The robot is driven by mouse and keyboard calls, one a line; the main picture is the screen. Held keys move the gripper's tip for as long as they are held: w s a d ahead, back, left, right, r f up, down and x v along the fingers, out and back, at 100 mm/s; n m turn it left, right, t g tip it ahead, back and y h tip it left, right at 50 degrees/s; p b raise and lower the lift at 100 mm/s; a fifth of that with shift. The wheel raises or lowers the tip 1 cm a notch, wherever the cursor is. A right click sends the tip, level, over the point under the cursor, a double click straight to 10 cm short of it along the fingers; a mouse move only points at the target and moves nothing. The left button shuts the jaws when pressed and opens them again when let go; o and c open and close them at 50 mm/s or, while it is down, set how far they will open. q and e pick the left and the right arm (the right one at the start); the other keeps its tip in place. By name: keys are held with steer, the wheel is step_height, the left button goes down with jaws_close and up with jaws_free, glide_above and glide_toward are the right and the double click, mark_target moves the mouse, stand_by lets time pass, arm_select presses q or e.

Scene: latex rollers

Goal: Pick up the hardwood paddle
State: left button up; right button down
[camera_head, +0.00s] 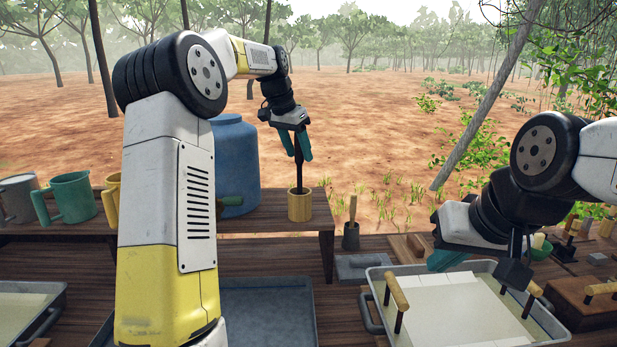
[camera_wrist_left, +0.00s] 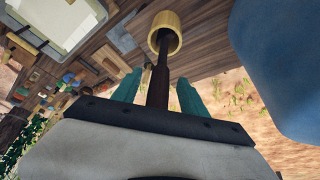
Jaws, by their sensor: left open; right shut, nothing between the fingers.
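The hardwood paddle (camera_head: 298,166) is a dark brown stick standing upright in a yellow bamboo cup (camera_head: 300,207) on the raised wooden shelf. My left gripper (camera_head: 297,147) points down over the cup, with its teal fingers open on both sides of the paddle. In the left wrist view the paddle (camera_wrist_left: 158,82) runs between the two open fingers (camera_wrist_left: 157,90) into the cup (camera_wrist_left: 163,22). The paddle's lower end is hidden inside the cup. My right gripper (camera_head: 446,261) is shut and empty above the right-hand tray, partly hidden by its own wrist.
A blue barrel (camera_head: 235,160) stands close left of the cup. Green (camera_head: 72,197) and grey (camera_head: 18,197) mugs line the shelf's left side. A metal tray (camera_head: 460,310) with a white sheet sits at right. A dark pot (camera_head: 351,236) with a wooden tool stands between.

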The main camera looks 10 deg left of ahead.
arm_select(q)
steer(key=shift+w+d+f, duration=0.15)
steer(key=shift+w+f, duration=0.05)
steer(key=shift+f, duration=0.4)
jaws_close()
steer(key=shift+r, duration=0.15)
